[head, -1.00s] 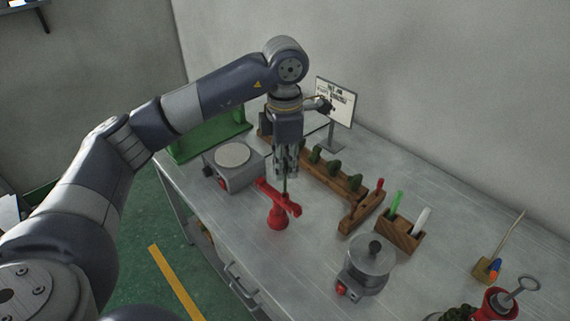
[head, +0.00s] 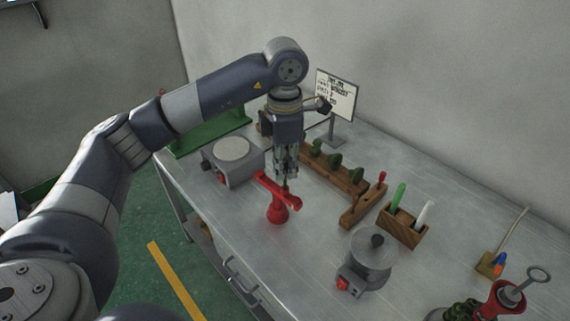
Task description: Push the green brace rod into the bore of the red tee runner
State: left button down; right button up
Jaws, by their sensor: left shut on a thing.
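The red tee runner (head: 277,207) stands upright on the metal bench, its crossbar running slanted on top of a round red base. My left gripper (head: 286,177) points straight down right above the crossbar, shut on the green brace rod (head: 285,184). Only a small bit of the rod shows between the fingertips and the crossbar; the rest is hidden. The rod looks upright at the crossbar, but I cannot tell how deep it sits in the bore. My right gripper is not in view.
A hotplate (head: 232,165) stands left of the runner. A wooden rack with dark green pieces (head: 350,180) is behind it. A wooden holder (head: 403,230) with green and white sticks and a grey pot (head: 370,262) are to the right. The bench's front edge is near.

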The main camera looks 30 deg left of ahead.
pick_arm(q)
jog(key=shift+f, duration=0.15)
jog(key=c, duration=1.6)
grip_release()
notch_tip(320, 180, up, 12)
